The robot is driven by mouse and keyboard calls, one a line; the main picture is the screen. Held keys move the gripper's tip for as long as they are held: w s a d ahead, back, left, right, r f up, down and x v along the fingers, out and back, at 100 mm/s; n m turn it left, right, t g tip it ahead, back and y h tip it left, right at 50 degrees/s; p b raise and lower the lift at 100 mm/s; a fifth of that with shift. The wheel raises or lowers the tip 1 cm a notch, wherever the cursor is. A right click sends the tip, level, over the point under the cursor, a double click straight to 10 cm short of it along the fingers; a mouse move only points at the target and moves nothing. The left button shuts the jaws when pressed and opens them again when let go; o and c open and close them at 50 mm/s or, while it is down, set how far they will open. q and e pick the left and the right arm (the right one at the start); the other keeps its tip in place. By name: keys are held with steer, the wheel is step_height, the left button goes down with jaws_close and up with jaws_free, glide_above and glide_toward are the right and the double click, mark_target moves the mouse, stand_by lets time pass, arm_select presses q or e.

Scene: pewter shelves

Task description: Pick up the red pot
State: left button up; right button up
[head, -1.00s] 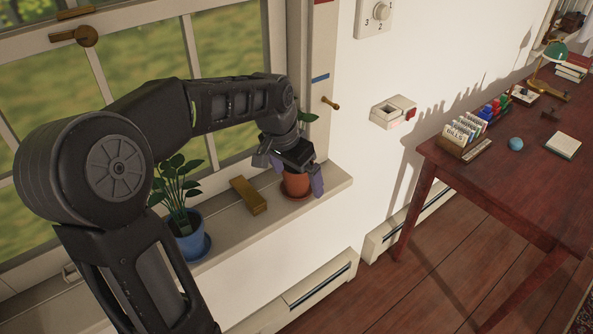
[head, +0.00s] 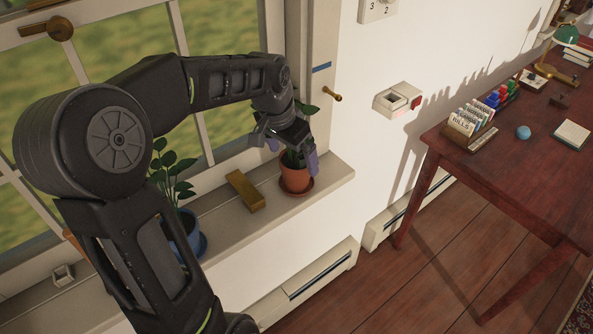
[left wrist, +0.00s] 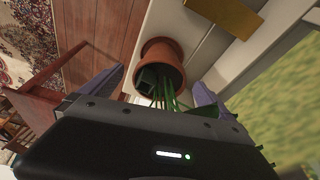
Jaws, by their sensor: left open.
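The red pot (head: 295,179) is a terracotta flowerpot with a green plant, standing on a reddish saucer (head: 297,191) near the right end of the windowsill. My left gripper (head: 292,154) is open just above the pot, with its purple-grey fingers spread to either side of the plant. In the left wrist view the pot (left wrist: 163,50) lies between and beyond the open fingers (left wrist: 157,81), with nothing clamped. Its leaves reach back toward the palm, which partly hides the plant. My right gripper shows in neither view.
A blue pot (head: 188,240) with a plant stands farther left on the sill, partly behind my left arm. A brass block (head: 245,191) lies between the two pots. The window is behind, and a wooden desk (head: 500,185) stands at right.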

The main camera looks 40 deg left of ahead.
mark_target(297, 166)
arm_select(q)
steer(key=shift+f, duration=0.2)
steer(key=p+x, duration=0.1)
steer(key=x, duration=0.4)
steer(key=shift+w+f, duration=0.1)
steer(key=shift+w, duration=0.05)
steer(key=shift+c, duration=0.2)
stand_by(0.4)
steer(key=c, duration=2.1)
